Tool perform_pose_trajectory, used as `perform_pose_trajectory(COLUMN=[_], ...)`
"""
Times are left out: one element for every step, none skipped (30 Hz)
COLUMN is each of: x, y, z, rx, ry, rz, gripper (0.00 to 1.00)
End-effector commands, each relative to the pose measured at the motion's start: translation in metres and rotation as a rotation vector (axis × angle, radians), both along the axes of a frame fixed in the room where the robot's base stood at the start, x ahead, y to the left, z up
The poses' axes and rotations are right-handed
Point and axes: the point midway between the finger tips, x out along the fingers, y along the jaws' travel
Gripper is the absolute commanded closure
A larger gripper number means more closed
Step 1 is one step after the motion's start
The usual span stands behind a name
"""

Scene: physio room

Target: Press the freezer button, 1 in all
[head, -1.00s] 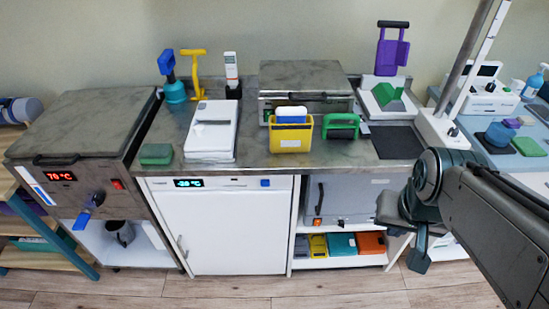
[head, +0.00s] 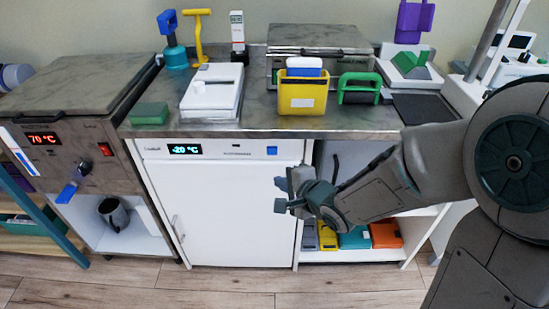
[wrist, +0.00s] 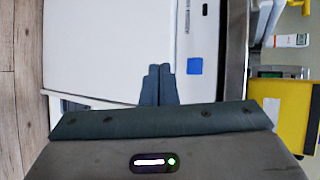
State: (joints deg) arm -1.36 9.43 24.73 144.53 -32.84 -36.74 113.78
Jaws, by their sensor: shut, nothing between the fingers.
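The freezer (head: 225,205) is a white under-counter unit with a display reading -20 °C. Its blue square button (head: 271,151) sits at the right end of the top panel. My gripper (head: 279,195) is in front of the freezer's right side, below the button in the head view. In the wrist view the shut, empty fingers (wrist: 158,84) point toward the white front, and the blue button (wrist: 195,66) shows just right of and beyond the fingertips, apart from them. The freezer front (wrist: 110,45) fills the upper middle of the wrist view.
The steel counter (head: 300,119) edge lies above the freezer, with a yellow container (head: 303,102) and a white box (head: 212,92) on it. A 70 °C heater unit (head: 75,150) stands left, with a blue-handled tap (head: 68,193). An open shelf (head: 330,258) is right of the freezer.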

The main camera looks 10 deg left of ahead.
Motion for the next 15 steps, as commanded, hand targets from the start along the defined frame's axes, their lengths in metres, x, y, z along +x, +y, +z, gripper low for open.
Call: perform_pose_trajectory(x=[-0.003,-0.005,-0.006,-0.007,-0.007,-0.008,-0.008,-0.008,-0.008,-0.008,-0.008,-0.008,-0.008,-0.008,-0.007], y=[0.007,0.01,0.013,0.015,0.016,0.017,0.017,0.017,0.017,0.017,0.017,0.017,0.017,0.017,0.017], z=[-0.007,-0.007,-0.007,-0.007,-0.007,-0.006,-0.006,-0.006,-0.005,-0.005,-0.005,-0.005,-0.005,-0.005,-0.005], rx=[0.041,0.061,0.082,0.094,0.101,0.108,0.11,0.11,0.11,0.109,0.109,0.109,0.108,0.108,0.108], ry=[0.021,0.031,0.041,0.046,0.051,0.054,0.054,0.055,0.054,0.054,0.054,0.053,0.053,0.053,0.053], rz=[0.007,0.01,0.013,0.015,0.016,0.016,0.016,0.016,0.016,0.015,0.015,0.016,0.015,0.015,0.015], gripper=[1.0,1.0,1.0,1.0,1.0,1.0,1.0,1.0,1.0,1.0,1.0,1.0,1.0,1.0,1.0])
